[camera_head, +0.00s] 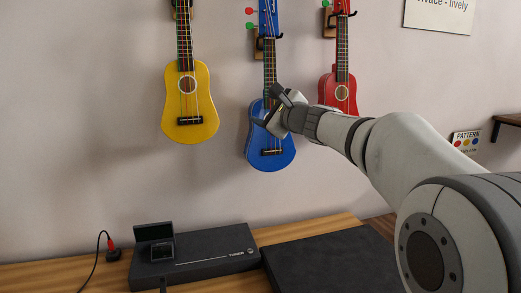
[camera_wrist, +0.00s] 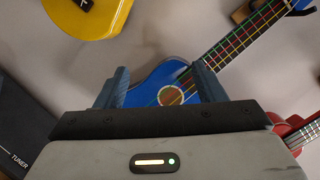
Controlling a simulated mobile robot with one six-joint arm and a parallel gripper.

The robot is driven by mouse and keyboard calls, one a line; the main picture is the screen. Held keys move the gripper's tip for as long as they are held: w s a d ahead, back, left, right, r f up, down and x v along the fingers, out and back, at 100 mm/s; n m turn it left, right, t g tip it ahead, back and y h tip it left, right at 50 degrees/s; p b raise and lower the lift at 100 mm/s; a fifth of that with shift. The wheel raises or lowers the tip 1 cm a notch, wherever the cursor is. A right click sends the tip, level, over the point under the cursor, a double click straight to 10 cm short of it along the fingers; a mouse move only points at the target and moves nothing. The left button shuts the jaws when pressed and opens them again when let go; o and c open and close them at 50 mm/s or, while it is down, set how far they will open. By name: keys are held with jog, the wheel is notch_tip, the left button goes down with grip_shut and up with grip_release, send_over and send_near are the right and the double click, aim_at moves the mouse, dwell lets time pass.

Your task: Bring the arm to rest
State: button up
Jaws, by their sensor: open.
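My gripper (camera_head: 270,106) is in front of the body of the blue ukulele (camera_head: 268,155), which hangs on the wall in the head view. In the wrist view my gripper (camera_wrist: 160,85) has its two fingers spread apart, with the blue ukulele (camera_wrist: 160,72) behind them and its sound hole between them. I see nothing held. I cannot tell whether a finger touches the ukulele. My forearm and wrist hide part of the wall on the right.
A yellow ukulele (camera_head: 188,118) hangs to the left and a red ukulele (camera_head: 338,92) to the right. Below are a wooden table (camera_head: 235,283), a tuner box (camera_head: 195,258) and a flat black case (camera_head: 340,262). A wall shelf (camera_head: 508,120) is at the far right.

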jog(key=s+d+f+n+g+h+p, duration=0.2)
jog(key=s+f+n, duration=0.4)
jog(key=s, duration=0.6)
jog(key=s+d+f+n+g+h+p, duration=0.2)
jog(key=s+d+f+n+g+h, duration=0.2)
jog(key=s+f, duration=0.7)
jog(key=s+d+f+n+g+h+p, duration=0.3)
jog(key=s+d+f+n+g, duration=0.3)
jog(key=s, duration=0.8)
notch_tip(320, 180, down, 3)
jog(key=d+n, duration=0.1)
jog(key=n, duration=0.3)
jog(key=shift+s+g, duration=0.15)
jog(key=shift+g, duration=0.25)
